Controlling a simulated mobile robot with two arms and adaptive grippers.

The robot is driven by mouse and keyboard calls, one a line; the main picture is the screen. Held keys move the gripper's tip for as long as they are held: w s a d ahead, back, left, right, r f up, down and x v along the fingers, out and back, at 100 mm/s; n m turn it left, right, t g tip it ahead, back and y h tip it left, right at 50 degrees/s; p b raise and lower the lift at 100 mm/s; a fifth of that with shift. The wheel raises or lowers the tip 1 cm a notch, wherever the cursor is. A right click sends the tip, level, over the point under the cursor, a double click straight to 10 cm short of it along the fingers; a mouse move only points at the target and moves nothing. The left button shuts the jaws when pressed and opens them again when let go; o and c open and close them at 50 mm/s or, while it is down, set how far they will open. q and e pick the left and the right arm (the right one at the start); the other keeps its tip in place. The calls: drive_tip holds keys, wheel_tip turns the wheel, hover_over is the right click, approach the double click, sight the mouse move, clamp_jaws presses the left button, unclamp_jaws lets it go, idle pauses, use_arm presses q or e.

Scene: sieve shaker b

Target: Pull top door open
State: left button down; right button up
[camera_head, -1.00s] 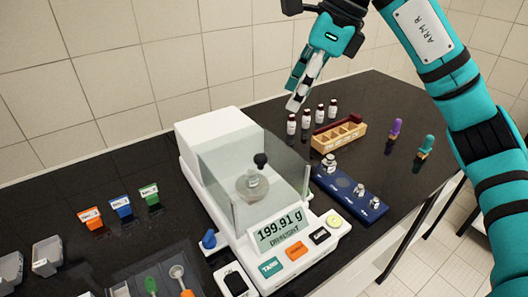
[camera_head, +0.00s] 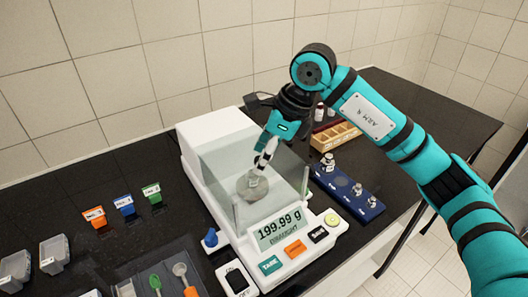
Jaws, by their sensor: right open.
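A white balance (camera_head: 209,128) stands on the black bench, with a clear glass draft shield (camera_head: 225,165) around its weighing chamber. Its display (camera_head: 280,228) reads 199.99 g. A round metallic piece (camera_head: 252,187) shows through the glass in the chamber. My right gripper (camera_head: 263,162) points down at the top of the shield, over the spot of the dark knob, and is open. Its fingers hide the knob, and I cannot tell whether they touch it or the glass. The top door's edges are hard to make out. My left gripper is not in view.
A blue weight holder (camera_head: 340,187) with metal weights is right of the balance. A wooden rack (camera_head: 335,137) and small bottles (camera_head: 319,112) stand behind it, partly covered by my arm. Coloured containers (camera_head: 125,205) and a tray with scoops (camera_head: 155,280) are at left.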

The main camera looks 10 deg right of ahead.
clamp_jaws()
idle(0.3)
drive_tip(key=p, duration=0.1)
approach(227, 137)
drive_tip(key=f, duration=0.1)
drive_tip(key=a+f, duration=0.1)
drive_tip(key=f, duration=0.2)
drive_tip(key=shift+s+a+f, duration=0.25)
drive_tip(key=shift+a+f, duration=0.05)
drive_tip(key=shift+f, duration=0.05)
drive_tip(key=shift+w+a+f, duration=0.1)
drive_tip(key=shift+w+a, duration=0.1)
drive_tip(key=shift+w, duration=0.45)
unclamp_jaws()
